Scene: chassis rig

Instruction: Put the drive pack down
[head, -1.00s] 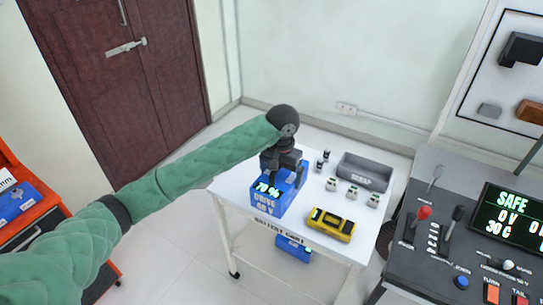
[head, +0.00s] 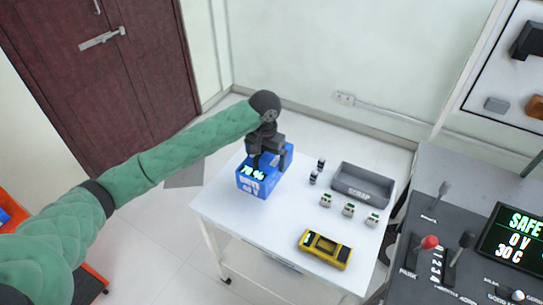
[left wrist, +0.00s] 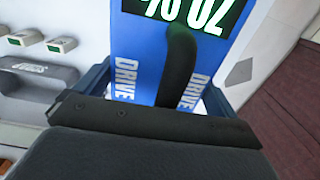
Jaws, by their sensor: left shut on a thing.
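The drive pack (head: 261,181) is a blue box with a green "70 %" display and white "DRIVE 48 V" lettering. In the head view it is at the far left part of the white table (head: 226,206), upright. I cannot tell whether its base touches the top. My left gripper (head: 266,160) is above it and shut on it. My right gripper is not in view.
A grey scrap tray (head: 362,186), several small white-and-green parts (head: 348,209), dark little cylinders (head: 313,178) and a yellow device (head: 325,249) share the table. A control console (head: 440,240) stands at the right.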

